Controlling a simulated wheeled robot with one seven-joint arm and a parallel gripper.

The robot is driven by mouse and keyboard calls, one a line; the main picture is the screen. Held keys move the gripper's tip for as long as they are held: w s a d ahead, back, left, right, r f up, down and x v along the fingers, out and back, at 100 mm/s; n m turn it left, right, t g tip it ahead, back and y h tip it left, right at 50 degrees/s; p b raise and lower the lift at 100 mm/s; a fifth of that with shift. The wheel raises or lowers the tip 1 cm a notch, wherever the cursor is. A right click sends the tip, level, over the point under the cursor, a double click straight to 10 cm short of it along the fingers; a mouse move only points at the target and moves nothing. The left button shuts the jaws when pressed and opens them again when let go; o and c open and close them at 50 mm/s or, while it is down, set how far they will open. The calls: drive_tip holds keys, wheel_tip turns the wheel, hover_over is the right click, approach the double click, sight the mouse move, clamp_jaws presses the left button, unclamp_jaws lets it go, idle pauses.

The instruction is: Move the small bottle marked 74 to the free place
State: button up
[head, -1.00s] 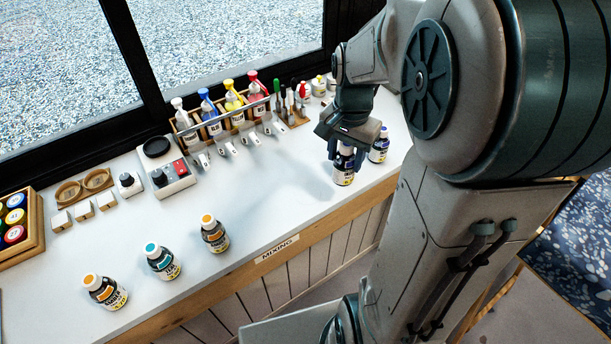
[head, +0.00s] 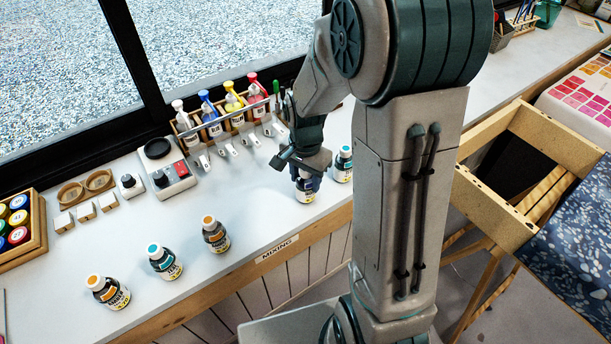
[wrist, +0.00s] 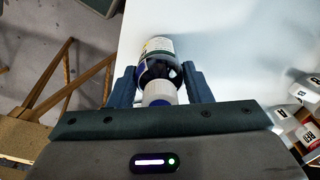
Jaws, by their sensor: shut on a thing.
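My gripper (head: 305,172) is shut on a small dark bottle (head: 304,192) with a white and yellow label, near the front edge of the white bench. The wrist view shows this bottle (wrist: 158,65) between the fingers (wrist: 160,85), with a white cap rim and blue top. No number can be read on it. I cannot tell whether its base touches the bench. A teal-capped bottle (head: 342,165) stands just to its right. Three similar bottles stand to the left: one orange-capped (head: 215,234), one teal-capped (head: 164,262) and another orange-capped (head: 108,292).
Behind my gripper is a wooden rack (head: 228,123) of coloured bottles. A small scale-like device (head: 166,168) stands left of it, and a crate of round lids (head: 22,232) is at the far left. The bench (head: 262,215) is clear between the held bottle and the nearest orange-capped one.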

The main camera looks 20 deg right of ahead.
drive_tip(key=shift+f, duration=0.15)
drive_tip(key=o, duration=1)
drive_tip(key=shift+o, duration=0.2)
wheel_tip(320, 180, up, 12)
drive_tip(key=shift+r, duration=0.1)
drive_tip(key=s+r+n+t, duration=0.2)
drive_tip(key=s+n, duration=0.7)
drive_tip(key=s, duration=0.5)
drive_tip(key=shift+s+n+t, duration=0.15)
drive_tip(key=shift+n+t, duration=0.25)
drive_tip(key=shift+t, duration=0.1)
